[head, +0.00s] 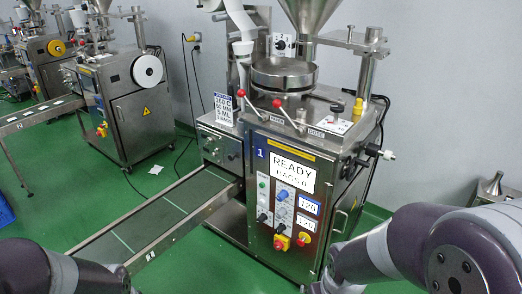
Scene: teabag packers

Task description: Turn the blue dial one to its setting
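The nearest packing machine (272,240) stands at the centre right, marked with a 1 and a READY sign (292,172). On its front panel is a small round blue control (282,195), which looks like the blue dial; its pointer is too small to read. Below it are dark knobs or switches. My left arm enters at the bottom left and my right arm at the bottom right, in front of the machine's right side. Neither gripper shows; both are apart from the panel as far as I see.
Red-tipped levers and a round steel pan (284,75) are above. A conveyor (165,215) runs to the lower left. Other machines stand at the back left on green floor.

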